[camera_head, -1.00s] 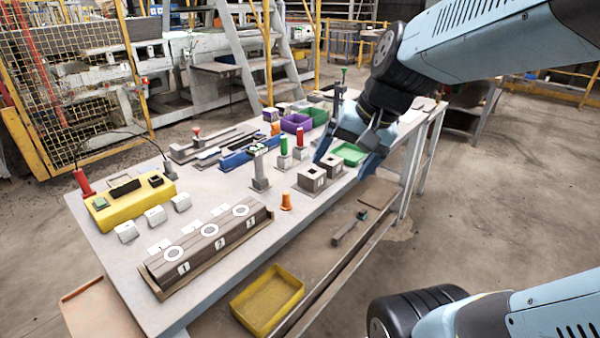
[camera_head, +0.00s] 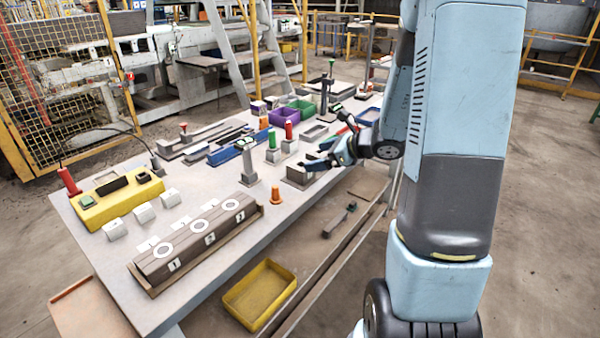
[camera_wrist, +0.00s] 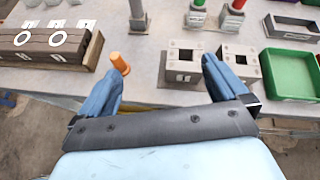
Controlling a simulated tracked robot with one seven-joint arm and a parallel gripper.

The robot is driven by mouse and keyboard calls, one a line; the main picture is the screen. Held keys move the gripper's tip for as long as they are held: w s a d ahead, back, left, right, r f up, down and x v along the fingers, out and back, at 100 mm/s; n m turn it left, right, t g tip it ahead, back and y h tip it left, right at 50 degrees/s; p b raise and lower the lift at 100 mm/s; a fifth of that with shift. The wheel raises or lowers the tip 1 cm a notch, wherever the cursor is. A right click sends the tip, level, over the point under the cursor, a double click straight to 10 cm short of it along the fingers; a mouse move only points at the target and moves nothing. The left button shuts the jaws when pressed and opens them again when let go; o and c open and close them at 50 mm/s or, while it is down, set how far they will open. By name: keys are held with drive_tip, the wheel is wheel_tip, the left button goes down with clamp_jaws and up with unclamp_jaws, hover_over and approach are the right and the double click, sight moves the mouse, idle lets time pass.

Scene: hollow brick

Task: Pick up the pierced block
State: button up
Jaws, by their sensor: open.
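Two grey blocks, each with a dark square hole in its top, stand side by side near the front edge of the table. In the wrist view the left pierced block (camera_wrist: 184,63) lies between the finger lines, nearer the right finger. The right pierced block (camera_wrist: 241,64) is partly covered by that finger. In the head view one pierced block (camera_head: 298,176) shows beside the fingers; the other is largely hidden by my gripper. My gripper (camera_head: 318,155) is open and empty, pointing left by the blocks. Its spread fingers also show in the wrist view (camera_wrist: 161,68).
An orange peg (camera_head: 276,195) stands left of the blocks. A grey post (camera_head: 247,163) and green and red cylinders (camera_head: 288,131) stand behind. A green tray (camera_wrist: 291,74) is at right. The numbered long block (camera_head: 195,240) and yellow box (camera_head: 120,197) occupy the left.

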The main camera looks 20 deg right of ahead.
sight(297, 166)
drive_tip(key=w+f+m, duration=0.1)
drive_tip(key=w+f, duration=0.1)
drive_tip(key=w+a+f+m, duration=0.1)
drive_tip(key=w+f, duration=0.2)
drive_tip(key=w+f+m+t+h, duration=0.1)
drive_tip(key=w+f, duration=0.1)
drive_tip(key=w, duration=0.1)
drive_tip(key=shift+a+f, duration=0.15)
drive_tip(key=shift+f, duration=0.05)
drive_tip(key=shift+x, duration=2.6)
drive_tip(key=shift+s+f, duration=0.15)
drive_tip(key=shift+s, duration=0.05)
drive_tip(key=shift+c, duration=0.4)
drive_tip(key=c, duration=1)
drive_tip(key=shift+c, duration=0.5)
